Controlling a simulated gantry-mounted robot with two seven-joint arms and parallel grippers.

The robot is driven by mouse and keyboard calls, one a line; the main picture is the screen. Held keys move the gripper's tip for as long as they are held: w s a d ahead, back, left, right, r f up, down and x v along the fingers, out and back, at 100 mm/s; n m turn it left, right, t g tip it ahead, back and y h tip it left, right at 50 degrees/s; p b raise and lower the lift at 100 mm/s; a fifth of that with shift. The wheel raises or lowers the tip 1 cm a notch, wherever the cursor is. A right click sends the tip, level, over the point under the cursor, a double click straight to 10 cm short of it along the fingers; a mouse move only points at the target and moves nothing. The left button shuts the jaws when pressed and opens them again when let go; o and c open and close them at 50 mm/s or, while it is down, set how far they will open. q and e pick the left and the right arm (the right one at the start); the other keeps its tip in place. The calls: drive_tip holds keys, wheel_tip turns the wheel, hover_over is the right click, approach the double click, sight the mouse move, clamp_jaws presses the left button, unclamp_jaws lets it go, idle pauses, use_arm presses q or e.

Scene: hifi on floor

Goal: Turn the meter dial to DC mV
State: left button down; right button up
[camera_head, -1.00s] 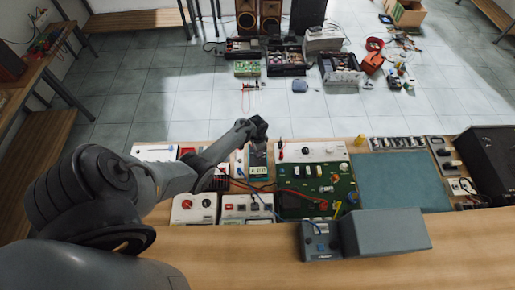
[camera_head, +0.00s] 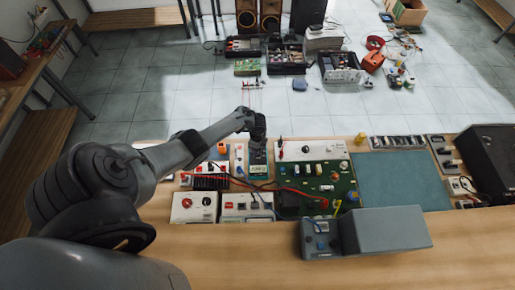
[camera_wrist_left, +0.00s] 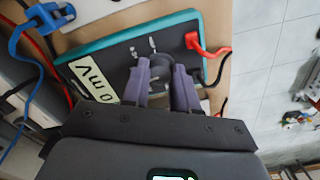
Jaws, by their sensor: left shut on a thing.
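The meter (camera_head: 258,172) stands on the bench left of the green circuit board in the head view. In the left wrist view the meter (camera_wrist_left: 107,63) has a dark face and a teal edge, and its light display (camera_wrist_left: 93,80) reads "0 mV", turned on its side. My left gripper (camera_head: 257,133) is at the far end of the meter. In the left wrist view its two purple-grey fingers (camera_wrist_left: 163,80) are closed on the round dark dial (camera_wrist_left: 158,62). The dial's pointer and the labels around it are too hidden to read. My right gripper is not in view.
Red and black plugs (camera_wrist_left: 192,41) sit in the meter beside the fingers. A blue lead (camera_wrist_left: 40,38) lies at its other side. The circuit board (camera_head: 318,185) and a grey box (camera_head: 385,232) stand to the right. A blue-green mat (camera_head: 400,182) is bare.

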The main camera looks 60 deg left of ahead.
use_arm(q)
drive_tip(key=shift+m, duration=0.6)
drive_tip(key=c, duration=0.9)
unclamp_jaws()
drive_tip(key=shift+o, duration=0.2)
drive_tip(key=shift+r, duration=0.6)
wheel_tip(320, 180, up, 10)
drive_tip(key=p, duration=0.3)
drive_tip(key=shift+f, duration=0.2)
